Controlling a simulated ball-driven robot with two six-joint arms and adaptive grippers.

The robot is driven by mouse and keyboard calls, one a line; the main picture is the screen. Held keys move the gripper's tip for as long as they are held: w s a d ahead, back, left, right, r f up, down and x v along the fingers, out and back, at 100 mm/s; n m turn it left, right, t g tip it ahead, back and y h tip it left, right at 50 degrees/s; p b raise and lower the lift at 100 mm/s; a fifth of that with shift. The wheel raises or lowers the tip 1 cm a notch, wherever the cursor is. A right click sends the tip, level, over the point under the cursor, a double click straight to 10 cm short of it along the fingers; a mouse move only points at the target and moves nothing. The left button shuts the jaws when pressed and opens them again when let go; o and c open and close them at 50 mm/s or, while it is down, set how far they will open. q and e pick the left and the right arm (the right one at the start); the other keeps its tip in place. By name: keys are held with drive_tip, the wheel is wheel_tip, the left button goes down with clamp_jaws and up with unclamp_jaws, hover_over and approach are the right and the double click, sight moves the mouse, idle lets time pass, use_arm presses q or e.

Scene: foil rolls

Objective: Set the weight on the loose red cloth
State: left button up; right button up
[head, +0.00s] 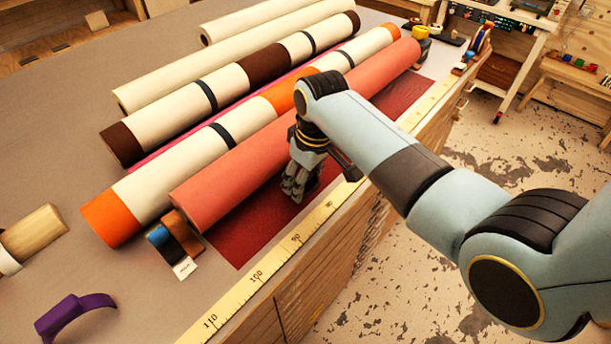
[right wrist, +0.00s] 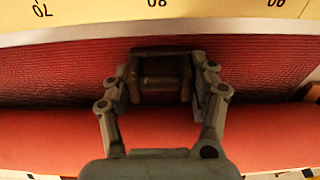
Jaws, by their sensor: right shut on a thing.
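The loose red cloth (head: 245,232) is a dark red sheet spread beside the salmon-red roll (head: 215,188), near the ruler edge of the table; it also fills the band behind the fingers in the right wrist view (right wrist: 60,75). My right gripper (head: 297,190) points down over the cloth, close beside the roll. In the right wrist view the gripper (right wrist: 162,88) is shut on a dark brown block, the weight (right wrist: 160,68). The weight is over the cloth; I cannot tell whether it touches it. In the head view the gripper hides most of it. My left gripper is not in view.
Several long rolls, cream with brown (head: 130,140) and orange (head: 105,215) ends, lie left of the red one. Small blue and brown bands (head: 172,238), a purple strap (head: 75,312) and a wooden cylinder (head: 35,230) lie nearer. A yellow ruler (head: 255,278) runs along the edge.

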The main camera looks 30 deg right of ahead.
drive_tip(key=shift+f, duration=0.1)
drive_tip(key=o, duration=1.7)
wheel_tip(320, 180, up, 12)
drive_tip(key=s+b, duration=0.1)
drive_tip(key=shift+s+d, duration=0.3)
drive_tip(key=shift+s, duration=0.1)
